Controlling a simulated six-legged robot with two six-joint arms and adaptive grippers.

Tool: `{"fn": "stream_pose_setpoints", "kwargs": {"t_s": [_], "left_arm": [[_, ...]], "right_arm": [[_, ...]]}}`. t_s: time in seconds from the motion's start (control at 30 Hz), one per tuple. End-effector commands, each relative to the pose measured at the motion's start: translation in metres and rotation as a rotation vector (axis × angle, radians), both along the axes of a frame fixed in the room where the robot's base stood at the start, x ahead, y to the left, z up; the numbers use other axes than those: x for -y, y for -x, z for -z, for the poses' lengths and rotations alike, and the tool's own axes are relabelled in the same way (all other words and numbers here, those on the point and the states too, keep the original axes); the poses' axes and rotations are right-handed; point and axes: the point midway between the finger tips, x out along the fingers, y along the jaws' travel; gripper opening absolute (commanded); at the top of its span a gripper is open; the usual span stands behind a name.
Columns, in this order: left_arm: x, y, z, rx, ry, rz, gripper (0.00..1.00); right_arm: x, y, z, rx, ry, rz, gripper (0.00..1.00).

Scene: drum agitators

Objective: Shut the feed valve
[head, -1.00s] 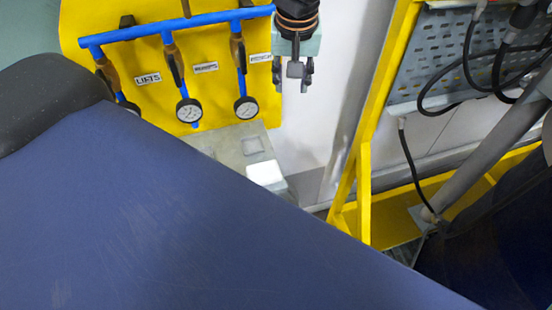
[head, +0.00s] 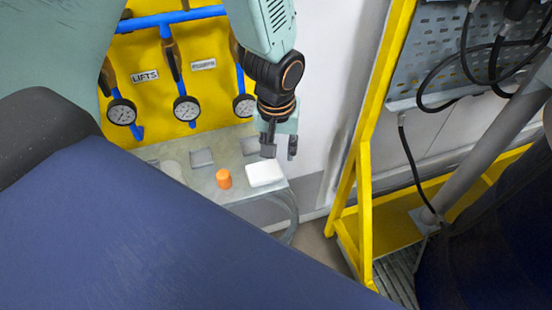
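A yellow panel (head: 145,55) carries a blue pipe header (head: 170,19) with three drops, each with a brownish valve and a round gauge below. The left valve (head: 107,78) is near the "LIFTS" label (head: 144,76). The middle valve (head: 173,55) is beside a label too small to read. The right valve (head: 236,48) is partly hidden by my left arm. I cannot tell which is the feed valve. My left gripper (head: 280,148) points down, fingers apart and empty, right of the right gauge (head: 244,105) and clear of the valves. My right gripper is out of view.
A grey table (head: 205,178) below the panel holds an orange cylinder (head: 223,178) and a white block (head: 265,173), just below my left gripper. A yellow frame (head: 362,160) with a perforated grey board and black cables stands to the right.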

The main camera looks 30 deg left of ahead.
Motion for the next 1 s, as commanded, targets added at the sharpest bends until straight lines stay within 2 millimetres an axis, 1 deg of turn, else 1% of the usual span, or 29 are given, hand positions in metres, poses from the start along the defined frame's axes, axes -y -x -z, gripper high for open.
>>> {"fn": "stream_pose_setpoints", "kwargs": {"t_s": [0.03, 0.2, 0.73, 0.87, 1.0], "left_arm": [[0.0, 0.002, 0.006, -0.002, 0.002, 0.003, 0.35], [0.001, 0.004, 0.012, -0.003, 0.005, 0.012, 0.35], [0.001, 0.004, 0.012, -0.003, 0.005, 0.013, 0.35], [0.001, 0.005, 0.007, -0.005, 0.003, 0.013, 0.35], [0.002, 0.005, -0.005, -0.006, -0.005, 0.021, 0.35]], "right_arm": [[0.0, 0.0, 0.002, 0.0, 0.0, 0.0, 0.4], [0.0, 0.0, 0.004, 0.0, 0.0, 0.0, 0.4], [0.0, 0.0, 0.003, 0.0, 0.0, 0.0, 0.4], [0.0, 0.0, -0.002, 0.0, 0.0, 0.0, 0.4], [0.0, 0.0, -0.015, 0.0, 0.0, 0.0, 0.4]]}}
